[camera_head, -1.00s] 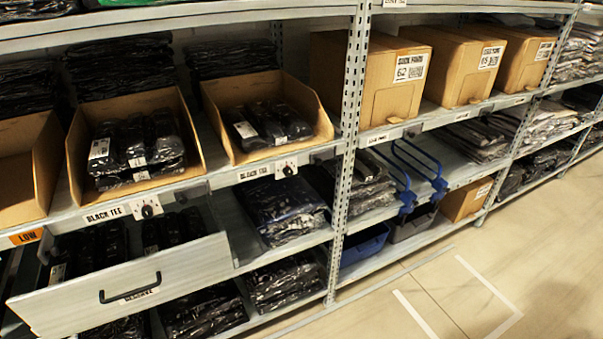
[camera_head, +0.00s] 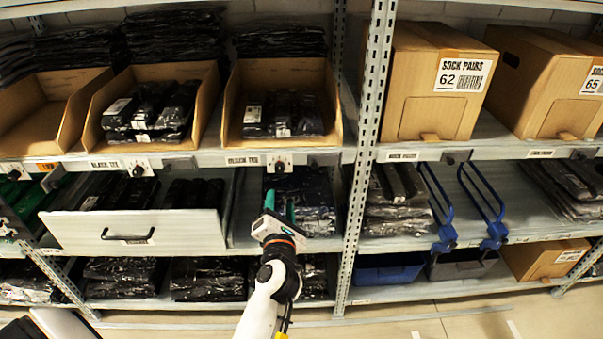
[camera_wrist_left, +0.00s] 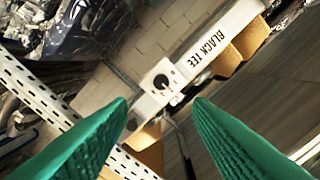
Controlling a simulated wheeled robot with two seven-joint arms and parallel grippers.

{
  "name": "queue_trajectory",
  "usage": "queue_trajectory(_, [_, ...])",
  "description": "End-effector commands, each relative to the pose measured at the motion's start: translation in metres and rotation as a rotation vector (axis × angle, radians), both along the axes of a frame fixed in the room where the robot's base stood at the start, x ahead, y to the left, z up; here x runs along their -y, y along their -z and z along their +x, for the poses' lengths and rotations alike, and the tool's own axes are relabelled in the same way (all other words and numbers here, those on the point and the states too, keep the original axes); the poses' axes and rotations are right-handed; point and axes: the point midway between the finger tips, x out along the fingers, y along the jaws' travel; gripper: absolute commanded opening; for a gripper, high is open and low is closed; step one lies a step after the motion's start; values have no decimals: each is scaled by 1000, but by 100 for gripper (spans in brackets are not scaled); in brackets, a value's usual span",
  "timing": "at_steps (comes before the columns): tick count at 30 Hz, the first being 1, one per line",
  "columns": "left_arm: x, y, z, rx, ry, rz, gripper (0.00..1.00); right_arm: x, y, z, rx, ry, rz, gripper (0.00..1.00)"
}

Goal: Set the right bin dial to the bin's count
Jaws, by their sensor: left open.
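The right open cardboard bin (camera_head: 335,118) holds several dark bagged garments with white tags. Its dial (camera_head: 279,164) is a dark knob on a white plate on the shelf edge below it; its setting is too small to read. The left bin (camera_head: 91,130) has a similar dial (camera_head: 138,167) beside a BLACK TEE label. My left gripper (camera_head: 279,207) is open and empty, below and apart from the right dial. In the left wrist view its green fingers (camera_wrist_left: 160,112) stand apart, with a dial (camera_wrist_left: 162,82) and the BLACK TEE label (camera_wrist_left: 207,50) beyond them.
A pulled-out white drawer (camera_head: 180,230) stands left of my left gripper. A perforated upright post (camera_head: 366,130) rises to the right. A SOCK PAIRS box (camera_head: 420,85) sits beyond it, above blue hooks (camera_head: 445,235). Bagged garments lie on the shelf behind the gripper.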

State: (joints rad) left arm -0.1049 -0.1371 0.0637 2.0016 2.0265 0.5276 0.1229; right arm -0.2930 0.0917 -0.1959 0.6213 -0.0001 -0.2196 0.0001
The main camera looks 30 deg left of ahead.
Motion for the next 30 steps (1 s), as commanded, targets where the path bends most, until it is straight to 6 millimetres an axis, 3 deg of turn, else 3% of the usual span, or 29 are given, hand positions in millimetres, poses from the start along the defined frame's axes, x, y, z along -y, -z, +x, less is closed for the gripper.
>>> queue_trajectory(8, [-21, -2, 34, 4, 0, -1, 46, -20, -3, -13, -17, -2, 24, 36])
queue_trajectory(18, [-53, -1, 87, 3, 1, -2, 46, -12, -3, -8, -11, -2, 15, 36])
queue_trajectory(30, [-62, 0, 101, 1, 1, -2, 46, -7, -3, -7, -9, 1, 8, 36])
